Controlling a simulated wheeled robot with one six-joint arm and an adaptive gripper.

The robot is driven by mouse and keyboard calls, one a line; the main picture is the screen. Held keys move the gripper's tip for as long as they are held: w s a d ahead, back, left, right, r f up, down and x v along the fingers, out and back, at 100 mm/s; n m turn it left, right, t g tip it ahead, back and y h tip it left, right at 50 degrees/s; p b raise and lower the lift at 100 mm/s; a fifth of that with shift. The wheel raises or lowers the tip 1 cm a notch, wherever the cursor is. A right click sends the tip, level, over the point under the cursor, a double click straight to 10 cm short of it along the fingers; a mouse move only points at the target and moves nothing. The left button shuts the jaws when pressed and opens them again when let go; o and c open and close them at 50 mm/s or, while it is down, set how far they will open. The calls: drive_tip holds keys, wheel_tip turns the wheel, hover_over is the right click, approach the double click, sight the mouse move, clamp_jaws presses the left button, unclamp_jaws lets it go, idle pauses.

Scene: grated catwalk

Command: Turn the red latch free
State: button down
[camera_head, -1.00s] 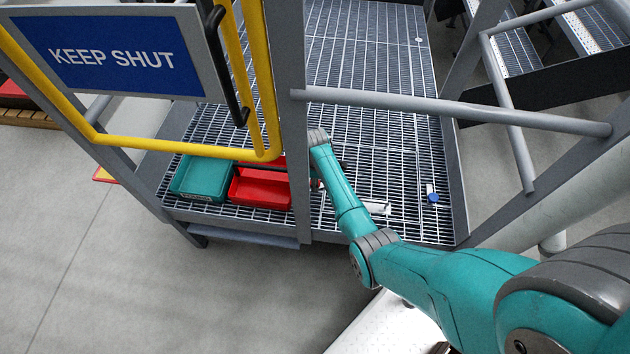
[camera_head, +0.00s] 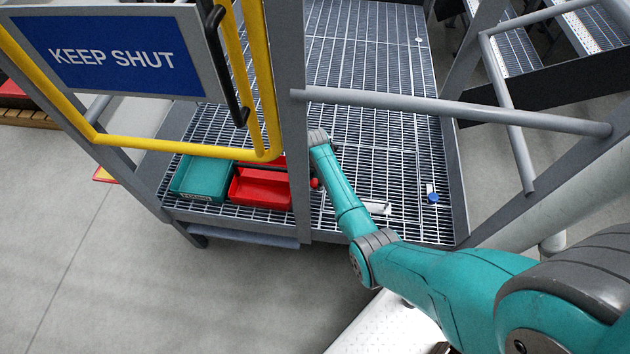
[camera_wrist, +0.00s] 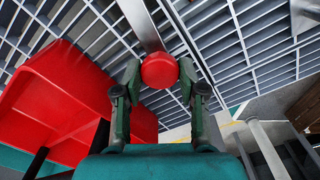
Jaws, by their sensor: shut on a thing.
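The red latch has a round red knob (camera_wrist: 160,70) at the end of a flat metal bar (camera_wrist: 140,22) in the wrist view. My gripper (camera_wrist: 160,68) has its two green fingers on either side of the knob, shut on it. In the head view the red knob (camera_head: 314,183) shows just right of the grey post, beside my forearm. My gripper is hidden there behind the post and arm. The gate's yellow frame (camera_head: 180,147) carries a blue KEEP SHUT sign (camera_head: 105,52). The latch's pivot is out of sight.
A red bin (camera_head: 258,188) and a teal bin (camera_head: 203,178) stand on the grating left of the post. A white cylinder (camera_head: 377,208) and a small blue-capped item (camera_head: 432,196) lie to the right. A grey rail (camera_head: 450,108) crosses above the grating.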

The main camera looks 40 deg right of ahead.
sight(315, 183)
drive_tip(key=shift+n, duration=1)
drive_tip(key=c, duration=0.7)
unclamp_jaws()
drive_tip(key=shift+o, duration=0.2)
wheel_tip(315, 183, up, 12)
